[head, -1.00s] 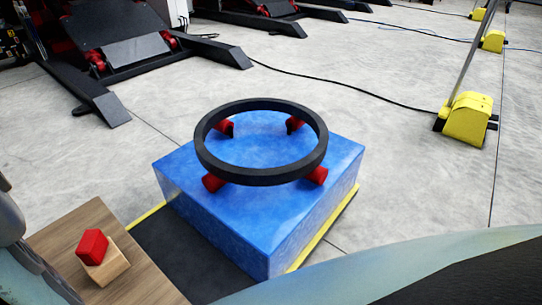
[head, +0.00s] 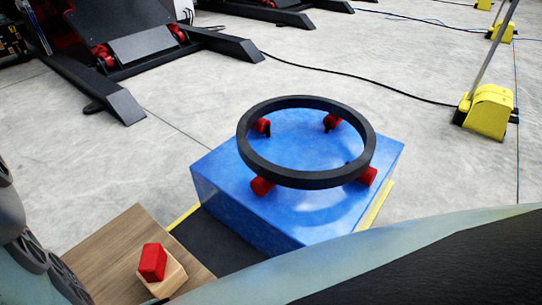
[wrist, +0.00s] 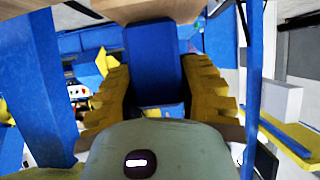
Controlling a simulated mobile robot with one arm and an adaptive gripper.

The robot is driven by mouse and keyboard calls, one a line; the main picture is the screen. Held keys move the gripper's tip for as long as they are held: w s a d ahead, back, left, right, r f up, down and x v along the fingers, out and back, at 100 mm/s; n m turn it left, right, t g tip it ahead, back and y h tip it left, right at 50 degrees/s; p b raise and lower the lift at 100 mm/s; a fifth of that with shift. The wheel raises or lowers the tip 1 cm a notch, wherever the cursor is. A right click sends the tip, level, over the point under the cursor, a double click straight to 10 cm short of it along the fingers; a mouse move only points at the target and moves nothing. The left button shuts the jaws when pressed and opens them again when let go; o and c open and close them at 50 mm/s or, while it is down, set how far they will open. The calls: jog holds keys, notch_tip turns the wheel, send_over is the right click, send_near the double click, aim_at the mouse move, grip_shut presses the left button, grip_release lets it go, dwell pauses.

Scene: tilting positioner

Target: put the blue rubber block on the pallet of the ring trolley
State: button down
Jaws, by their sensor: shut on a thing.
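My gripper (wrist: 153,82) shows in the wrist view, with ribbed yellow fingers on both sides of the blue rubber block (wrist: 152,58). It is shut on the block, whose lower part is partly hidden by the gripper's body. Neither my gripper nor the held block shows in the head view. There, a large blue box (head: 235,205) carries a black ring (head: 306,180) on red rollers. It stands on a dark base with yellow edges (head: 205,238). I cannot tell for certain which part is the ring trolley's pallet.
A wooden board (head: 110,245) at the lower left bears a red block (head: 152,262) on a pale wooden block (head: 170,280). Dark ramp-like machinery (head: 140,45) stands at the back left, a yellow foot (head: 488,110) at the right. A black cable crosses the open grey floor.

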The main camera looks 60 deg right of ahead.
jog(key=shift+s+d+f, duration=0.2)
jog(key=shift+s, duration=0.25)
jog(key=shift+f, duration=0.15)
jog(key=c, duration=0.7)
grip_release()
jog(key=shift+w, duration=0.1)
jog(key=shift+r, duration=0.2)
jog(key=shift+r, duration=0.15)
jog(key=shift+d+r, duration=0.15)
jog(key=shift+d, duration=0.2)
jog(key=p+v, duration=0.1)
jog(key=v, duration=1)
